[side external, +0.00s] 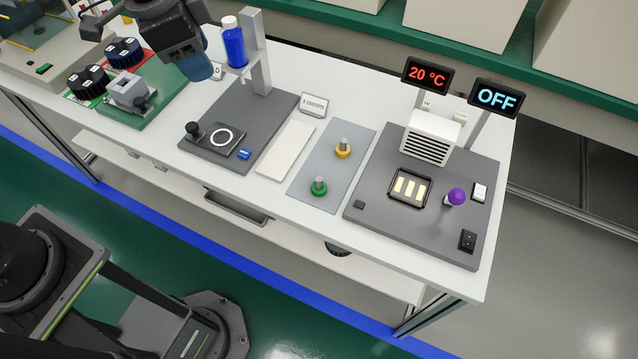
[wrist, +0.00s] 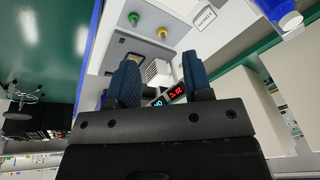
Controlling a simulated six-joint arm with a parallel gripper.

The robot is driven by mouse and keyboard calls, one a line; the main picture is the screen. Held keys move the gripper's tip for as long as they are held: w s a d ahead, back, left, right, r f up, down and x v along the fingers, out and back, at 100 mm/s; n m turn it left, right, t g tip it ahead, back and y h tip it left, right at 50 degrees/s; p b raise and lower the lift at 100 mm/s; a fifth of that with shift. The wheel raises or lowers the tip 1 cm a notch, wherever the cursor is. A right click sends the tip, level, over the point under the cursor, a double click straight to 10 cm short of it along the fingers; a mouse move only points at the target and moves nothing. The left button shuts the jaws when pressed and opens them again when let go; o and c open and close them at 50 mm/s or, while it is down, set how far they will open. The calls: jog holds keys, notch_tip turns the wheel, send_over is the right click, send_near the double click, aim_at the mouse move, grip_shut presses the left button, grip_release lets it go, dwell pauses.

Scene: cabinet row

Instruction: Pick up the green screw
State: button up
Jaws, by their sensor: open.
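The green screw (side external: 319,187) stands upright on a thin grey plate (side external: 312,178) on the bench, with a green base and a metal shaft. A yellow screw (side external: 343,149) stands behind it on the same plate. In the wrist view the green screw (wrist: 134,19) is near the top, with the yellow screw (wrist: 162,33) to its right. My gripper (wrist: 160,80) is open and empty, its blue fingers apart in the wrist view. In the side view my gripper (side external: 200,68) is at the upper left, well away from the green screw and above the bench.
A blue bottle (side external: 234,46) on a stand is close to my gripper. A dark panel with a purple knob (side external: 456,196) and a white vented box (side external: 431,137) is right of the screws. A white flat block (side external: 286,148) lies left of the plate. Space above the screws looks clear.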

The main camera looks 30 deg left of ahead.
jog(key=w+d+f+m+g, duration=0.2)
jog(key=w+d+f+m, duration=0.3)
jog(key=d+f, duration=0.3)
jog(key=m, duration=0.4)
send_over(319, 179)
jog(key=shift+g+y, duration=0.3)
jog(key=shift+y, duration=0.1)
jog(key=f, duration=1.7)
jog(key=shift+a+f, duration=0.1)
jog(key=shift+a, duration=0.1)
jog(key=shift+d+f, duration=0.2)
jog(key=shift+f, duration=2.75)
jog(key=shift+c, duration=0.2)
grip_shut()
